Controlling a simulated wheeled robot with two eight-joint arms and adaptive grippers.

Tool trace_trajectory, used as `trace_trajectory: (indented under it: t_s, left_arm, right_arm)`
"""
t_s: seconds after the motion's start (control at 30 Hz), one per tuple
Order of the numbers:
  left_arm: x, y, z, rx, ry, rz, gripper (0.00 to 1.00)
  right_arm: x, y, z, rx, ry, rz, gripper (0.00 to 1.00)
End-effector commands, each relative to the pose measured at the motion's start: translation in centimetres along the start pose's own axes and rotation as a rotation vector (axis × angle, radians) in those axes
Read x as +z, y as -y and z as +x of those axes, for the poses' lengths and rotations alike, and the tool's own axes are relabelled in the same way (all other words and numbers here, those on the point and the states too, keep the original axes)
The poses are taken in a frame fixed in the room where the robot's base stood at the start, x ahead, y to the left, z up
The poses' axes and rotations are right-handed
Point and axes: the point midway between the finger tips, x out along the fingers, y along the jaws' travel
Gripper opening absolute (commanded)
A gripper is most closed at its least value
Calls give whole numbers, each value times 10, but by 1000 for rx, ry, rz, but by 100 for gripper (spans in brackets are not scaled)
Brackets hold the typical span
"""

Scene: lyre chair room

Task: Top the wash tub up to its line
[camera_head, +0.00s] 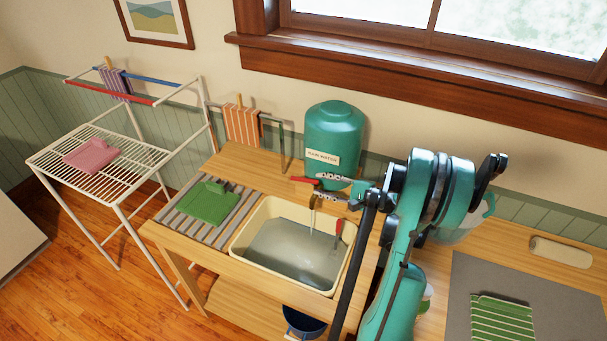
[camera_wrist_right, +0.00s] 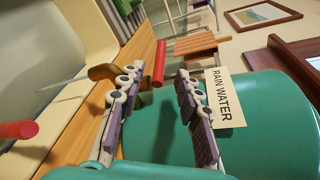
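The green rain water barrel (camera_head: 334,132) stands at the back of the wooden stand, with a label (camera_wrist_right: 223,98). Its brown tap (camera_head: 313,199) has a red lever (camera_head: 304,180), and a thin stream of water falls from it into the cream wash tub (camera_head: 243,242). Greyish water (camera_head: 292,252) covers the tub's bottom; I cannot make out the line. My right gripper (camera_head: 326,187) is open at the tap. In the wrist view the red lever (camera_wrist_right: 159,64) shows beyond and between its fingers (camera_wrist_right: 158,105), not clamped. My left gripper is out of view.
A red-handled tool (camera_head: 338,229) stands in the tub. A green cloth (camera_head: 208,202) lies on the slatted board left of it. A clear jug (camera_head: 458,232) is partly behind my right arm. A drying rack (camera_head: 98,160) stands at left.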

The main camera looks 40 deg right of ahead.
Motion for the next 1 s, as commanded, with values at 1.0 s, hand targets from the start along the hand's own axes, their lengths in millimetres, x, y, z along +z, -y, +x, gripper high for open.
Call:
trace_trajectory:
  t_s: [1.0]
  left_arm:
    - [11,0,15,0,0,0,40]
  right_arm:
    - [0,-1,76,0,0,0,0]
